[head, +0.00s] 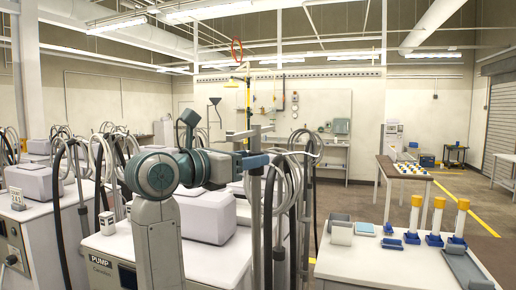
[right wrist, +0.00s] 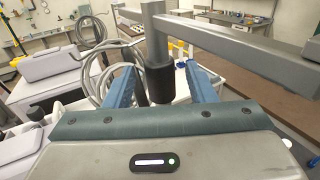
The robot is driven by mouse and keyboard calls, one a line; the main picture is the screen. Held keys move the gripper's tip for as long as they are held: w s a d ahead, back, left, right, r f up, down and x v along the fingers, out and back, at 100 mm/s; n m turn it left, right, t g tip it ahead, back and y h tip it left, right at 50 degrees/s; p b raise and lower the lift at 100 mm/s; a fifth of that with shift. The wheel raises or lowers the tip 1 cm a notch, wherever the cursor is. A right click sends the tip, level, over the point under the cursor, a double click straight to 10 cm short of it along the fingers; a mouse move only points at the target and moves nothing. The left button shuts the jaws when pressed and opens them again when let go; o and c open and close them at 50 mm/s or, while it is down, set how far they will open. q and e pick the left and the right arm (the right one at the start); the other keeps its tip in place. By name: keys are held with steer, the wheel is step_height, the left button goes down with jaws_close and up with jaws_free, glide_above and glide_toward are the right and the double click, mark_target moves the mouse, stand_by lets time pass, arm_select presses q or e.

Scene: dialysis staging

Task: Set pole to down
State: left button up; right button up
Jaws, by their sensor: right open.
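The pole is a grey upright tube. In the right wrist view its upper part (right wrist: 154,36) enters a black collar (right wrist: 158,82), with a grey crossbar (right wrist: 235,52) reaching to the right. In the head view the pole (head: 256,225) stands right of my arm, with a small crossbar (head: 243,135) near its top. My right gripper (head: 256,161) is at the pole just below that crossbar. Its blue fingers (right wrist: 163,80) are open, one on each side of the collar, with gaps visible. The pole's lower end is hidden in the wrist view. My left gripper is not in view.
Coiled grey hoses (head: 298,165) hang close by the pole. A pump cabinet (head: 105,262) stands in front, and other machines fill the left. A white table (head: 350,262) with blue holders and yellow-capped cylinders (head: 436,218) is at the right. The floor beyond is open.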

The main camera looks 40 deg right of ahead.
steer(key=shift+d+r+p, duration=0.1)
steer(key=shift+d+p, duration=0.25)
steer(key=shift+d, duration=1.05)
steer(key=c, duration=1.1)
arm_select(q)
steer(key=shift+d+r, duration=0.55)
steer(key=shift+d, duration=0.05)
